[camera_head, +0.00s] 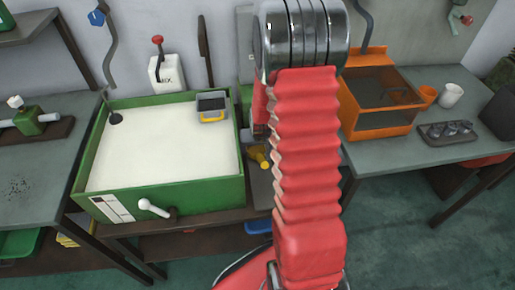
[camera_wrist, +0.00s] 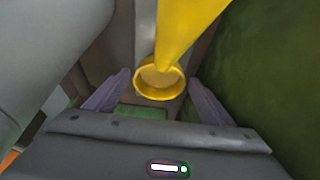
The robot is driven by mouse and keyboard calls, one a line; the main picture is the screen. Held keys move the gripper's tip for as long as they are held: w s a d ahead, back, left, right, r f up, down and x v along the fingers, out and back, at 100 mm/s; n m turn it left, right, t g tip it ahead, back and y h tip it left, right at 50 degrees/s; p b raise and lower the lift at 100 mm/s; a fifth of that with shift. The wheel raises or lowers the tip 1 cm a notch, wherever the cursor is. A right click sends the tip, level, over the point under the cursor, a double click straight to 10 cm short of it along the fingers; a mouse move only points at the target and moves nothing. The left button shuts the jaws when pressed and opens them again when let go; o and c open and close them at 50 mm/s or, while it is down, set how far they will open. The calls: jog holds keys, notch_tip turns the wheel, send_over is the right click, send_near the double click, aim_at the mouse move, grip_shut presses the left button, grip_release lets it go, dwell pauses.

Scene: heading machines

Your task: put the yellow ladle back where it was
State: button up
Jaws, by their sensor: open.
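The yellow ladle (camera_wrist: 190,28) fills the top middle of the wrist view, with a round cup-like end (camera_wrist: 160,78) between my fingers. My gripper (camera_wrist: 157,90) is open, one finger on each side of that end, with gaps showing on both sides. In the head view a small yellow part (camera_head: 260,157), likely the ladle, shows just right of the green tray, partly hidden behind my red arm. My gripper is mostly hidden there behind the arm.
An orange bin (camera_head: 378,128), an orange cup (camera_head: 428,95) and a white cup (camera_head: 450,95) stand on the right table.

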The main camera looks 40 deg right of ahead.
jog(key=shift+v, duration=5.8)
notch_tip(320, 180, up, 6)
jog(key=t, duration=0.1)
send_over(260, 155)
jog(key=s, duration=0.1)
jog(key=s+a+r+n, duration=0.3)
jog(key=a+r, duration=0.4)
jog(key=a, duration=0.3)
jog(key=s+a+r+n+y, duration=0.2)
jog(key=s+a+r, duration=0.5)
jog(key=s+a, duration=0.4)
jog(key=shift+s+a+r+t, duration=0.2)
jog(key=shift+s+a+t, duration=0.1)
jog(key=shift+s, duration=0.3)
